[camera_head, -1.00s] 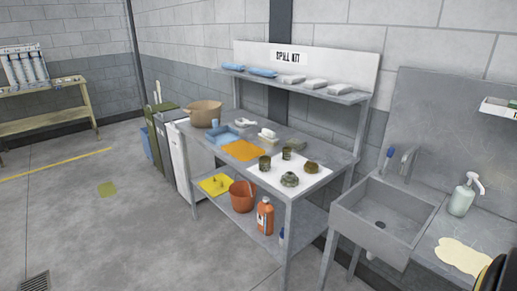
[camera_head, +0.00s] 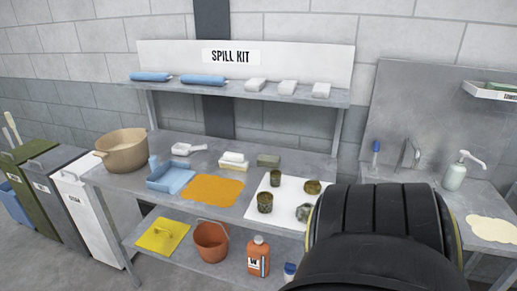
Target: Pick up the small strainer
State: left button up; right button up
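A white mat (camera_head: 286,207) lies on the workbench and bears several dirty, dark brown-green metal parts. A cup-shaped part (camera_head: 265,203) stands at its front left, and a smaller cup-shaped part (camera_head: 275,178) stands behind it. A low round brownish part (camera_head: 312,187) lies at the back right. A wider flanged grey-green part (camera_head: 304,212) lies at the front right, beside the black arm segment. The small strainer seems to be one of the cup-shaped parts, but I cannot tell which. Neither gripper shows.
An orange spill (camera_head: 212,190), blue tray (camera_head: 172,180), white scoop (camera_head: 188,149), sponges (camera_head: 234,158) and tan pot (camera_head: 122,152) are on the bench. A shelf (camera_head: 240,91) hangs above.

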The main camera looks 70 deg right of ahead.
aim_at(276, 174)
jog(key=z, duration=0.9)
jog(key=i, duration=1.3)
jog(key=z, duration=1.2)
